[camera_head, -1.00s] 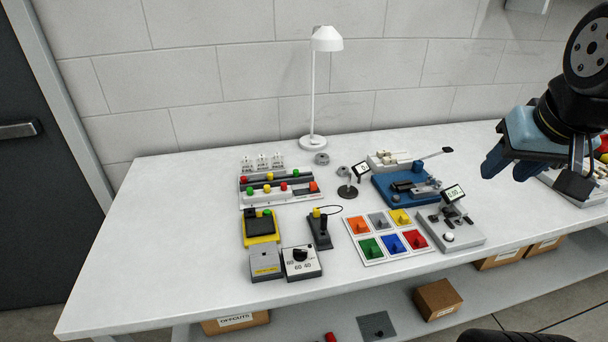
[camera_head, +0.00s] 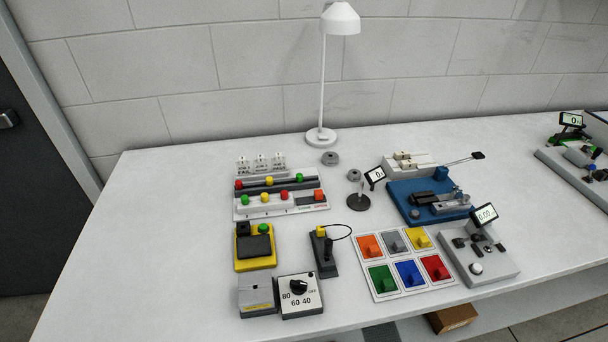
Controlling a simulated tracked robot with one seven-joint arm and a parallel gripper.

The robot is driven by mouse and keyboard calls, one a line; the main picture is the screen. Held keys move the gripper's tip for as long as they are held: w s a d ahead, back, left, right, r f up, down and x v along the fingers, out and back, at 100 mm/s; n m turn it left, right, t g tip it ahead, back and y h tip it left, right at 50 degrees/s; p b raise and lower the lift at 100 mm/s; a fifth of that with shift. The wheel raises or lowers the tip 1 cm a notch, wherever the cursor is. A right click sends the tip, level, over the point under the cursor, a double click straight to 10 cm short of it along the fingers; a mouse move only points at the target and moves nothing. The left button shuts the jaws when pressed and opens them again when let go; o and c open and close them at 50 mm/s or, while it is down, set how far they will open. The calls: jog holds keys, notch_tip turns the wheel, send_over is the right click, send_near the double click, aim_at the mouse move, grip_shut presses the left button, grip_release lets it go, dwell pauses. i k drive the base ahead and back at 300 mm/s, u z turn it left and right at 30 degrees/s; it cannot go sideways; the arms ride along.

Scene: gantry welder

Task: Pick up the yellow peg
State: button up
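Small round coloured pegs or knobs stand on a rack at the left of the bench. A yellow one (camera_head: 268,181) is in its rear row, between a red (camera_head: 239,184) and a green one (camera_head: 298,177). Another yellow one (camera_head: 265,198) is in the front row, left of a red one (camera_head: 284,194). A yellow block (camera_head: 420,240) also sits on a yellow square at the rear right of the colour board (camera_head: 374,292). I cannot tell for certain which is the yellow peg. My gripper is out of view.
A white lamp (camera_head: 320,134) stands behind. A yellow box (camera_head: 255,263), a dial box (camera_head: 301,300) and a black stand (camera_head: 326,258) are in front of the rack. A blue fixture (camera_head: 403,193) and a grey device (camera_head: 480,260) are right. The bench's left side is clear.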

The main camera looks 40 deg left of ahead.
aim_at(264, 196)
jog(key=u, duration=0.25)
jog(key=k, duration=0.85)
jog(key=u, duration=1.55)
jog(key=i, duration=1)
jog(key=z, duration=0.05)
